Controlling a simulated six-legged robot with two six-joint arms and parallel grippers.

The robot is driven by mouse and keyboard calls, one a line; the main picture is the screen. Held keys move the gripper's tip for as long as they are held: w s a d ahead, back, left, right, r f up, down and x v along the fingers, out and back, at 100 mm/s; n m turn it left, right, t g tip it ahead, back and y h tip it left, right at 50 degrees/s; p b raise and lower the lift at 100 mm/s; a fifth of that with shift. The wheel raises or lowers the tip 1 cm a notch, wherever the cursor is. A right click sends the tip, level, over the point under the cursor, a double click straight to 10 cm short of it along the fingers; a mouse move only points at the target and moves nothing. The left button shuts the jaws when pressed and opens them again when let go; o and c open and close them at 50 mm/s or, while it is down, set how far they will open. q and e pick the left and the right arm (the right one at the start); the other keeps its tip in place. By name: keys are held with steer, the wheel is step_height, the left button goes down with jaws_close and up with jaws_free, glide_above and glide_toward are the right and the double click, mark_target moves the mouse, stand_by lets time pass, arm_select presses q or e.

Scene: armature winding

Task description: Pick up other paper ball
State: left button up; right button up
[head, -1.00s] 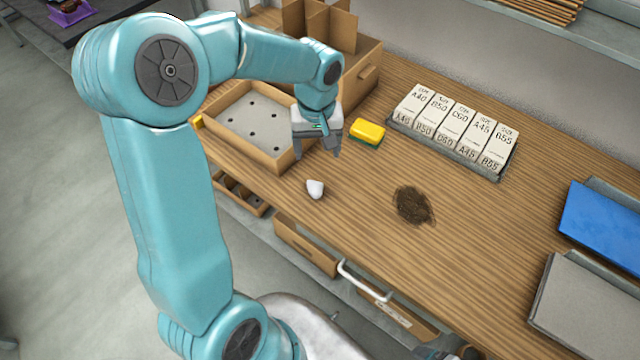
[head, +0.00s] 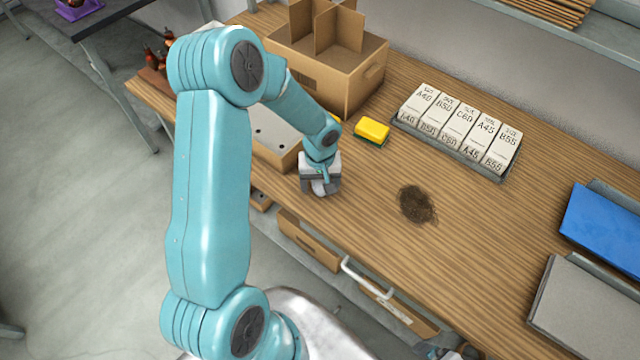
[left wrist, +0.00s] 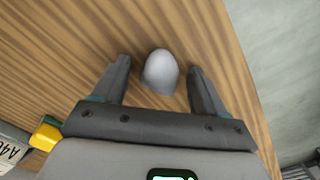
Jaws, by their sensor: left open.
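The paper ball (left wrist: 161,71) is a small whitish lump on the wooden bench. In the left wrist view it lies between the two open fingers of my left gripper (left wrist: 158,85), with a gap on each side. In the head view my left gripper (head: 321,190) is low over the bench near its front edge, and a bit of the paper ball (head: 320,187) shows between the fingers. The rest of the ball is hidden there by the gripper. My right gripper is not clearly seen.
A yellow and green sponge (head: 372,131) lies just behind the gripper. A shallow wooden tray (head: 284,156) and a divided cardboard box (head: 347,78) stand behind and left. A dark brown patch (head: 416,204) lies right. Labelled white boxes (head: 461,125) stand in a rack further back.

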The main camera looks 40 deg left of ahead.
arm_select(q)
steer(key=c, duration=1.1)
steer(key=shift+c, duration=0.3)
